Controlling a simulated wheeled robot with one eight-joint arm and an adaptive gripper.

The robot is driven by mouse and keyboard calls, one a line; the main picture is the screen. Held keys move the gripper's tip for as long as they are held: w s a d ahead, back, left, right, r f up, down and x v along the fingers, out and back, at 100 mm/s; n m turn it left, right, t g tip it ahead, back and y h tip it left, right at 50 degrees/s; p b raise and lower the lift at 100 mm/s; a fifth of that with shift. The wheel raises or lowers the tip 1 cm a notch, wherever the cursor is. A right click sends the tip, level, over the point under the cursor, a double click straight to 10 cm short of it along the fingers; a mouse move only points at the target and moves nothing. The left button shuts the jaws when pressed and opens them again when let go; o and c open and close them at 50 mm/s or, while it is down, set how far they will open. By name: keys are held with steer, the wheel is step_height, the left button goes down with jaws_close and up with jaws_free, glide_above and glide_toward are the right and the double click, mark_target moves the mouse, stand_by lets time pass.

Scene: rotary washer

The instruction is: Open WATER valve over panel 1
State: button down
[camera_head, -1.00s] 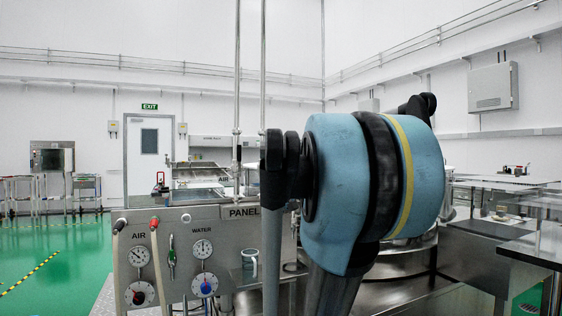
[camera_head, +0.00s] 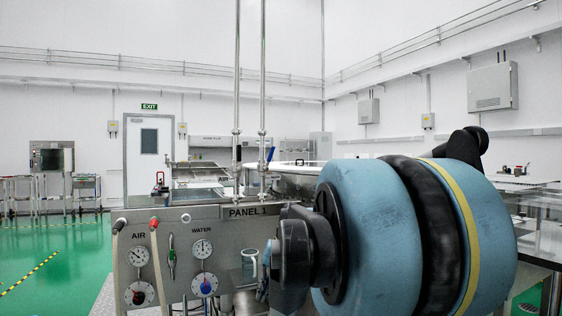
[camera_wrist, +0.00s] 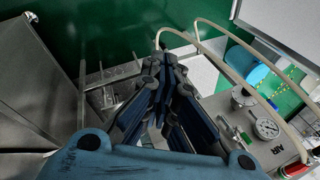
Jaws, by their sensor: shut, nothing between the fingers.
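In the head view, PANEL 1 (camera_head: 250,211) is a steel panel at lower left. Its WATER side has a gauge (camera_head: 202,249) above a round dial with a blue centre (camera_head: 204,285). Two vertical pipes (camera_head: 237,90) rise above the panel, and a small blue handle (camera_head: 270,153) shows by the right pipe. I cannot tell its exact setting. My gripper (camera_wrist: 165,62) is shut and empty in the wrist view, its dark blue fingers converging away from the camera. It touches no valve that I can see. In the head view my arm largely hides it.
The wrist view shows an AIR gauge (camera_wrist: 266,128), a hose (camera_wrist: 255,85) and a blue cylinder (camera_wrist: 246,64). Green floor (camera_head: 50,255) is open at left.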

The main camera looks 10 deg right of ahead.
steer(key=w+a+r+m+t+y, duration=0.1)
steer(key=w+r+m+y, duration=0.25)
steer(key=w+r, duration=0.7)
steer(key=m+t+y, duration=0.4)
steer(key=t+y, duration=0.5)
glide_toward(270, 158)
steer(key=w+d+f, duration=0.1)
steer(key=w+d, duration=0.1)
steer(key=d, duration=0.7)
steer(key=w+a+r, duration=0.2)
steer(key=a, duration=0.3)
steer(key=w+a+r, duration=0.2)
steer(key=a, duration=0.4)
steer(key=shift+w+a, duration=0.2)
steer(key=shift+w, duration=0.15)
